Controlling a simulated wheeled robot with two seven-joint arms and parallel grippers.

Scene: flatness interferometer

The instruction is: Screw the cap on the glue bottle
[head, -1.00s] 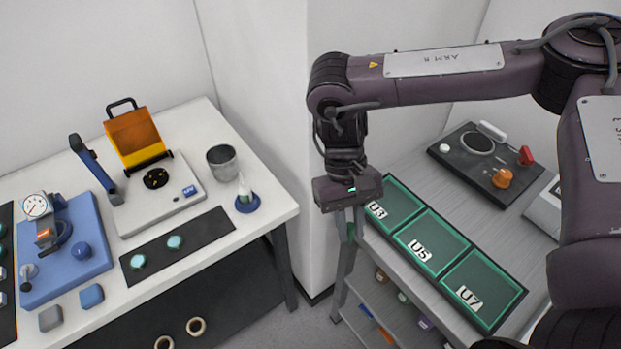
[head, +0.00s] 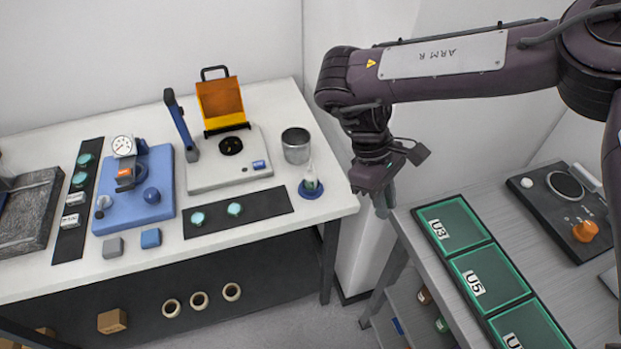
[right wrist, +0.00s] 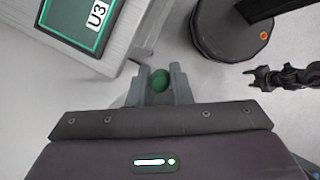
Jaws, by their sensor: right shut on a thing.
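The glue bottle (head: 311,184) stands upright in a round blue holder near the right front corner of the white bench; its pale pointed nozzle is uncovered. My right gripper (head: 383,206) hangs just right of that corner, apart from the bottle. In the right wrist view its grey fingers (right wrist: 159,88) are shut on a small round green thing, seemingly the cap (right wrist: 159,80). In the head view the cap is hidden by the fingers. My left gripper cannot be made out in the head view.
A metal cup (head: 296,146) stands just behind the bottle. The interferometer (head: 228,160) with its raised orange cover is to the left. A black mat (head: 262,205) holds two teal discs. A grey table with green trays (head: 452,228) is at right, across a gap.

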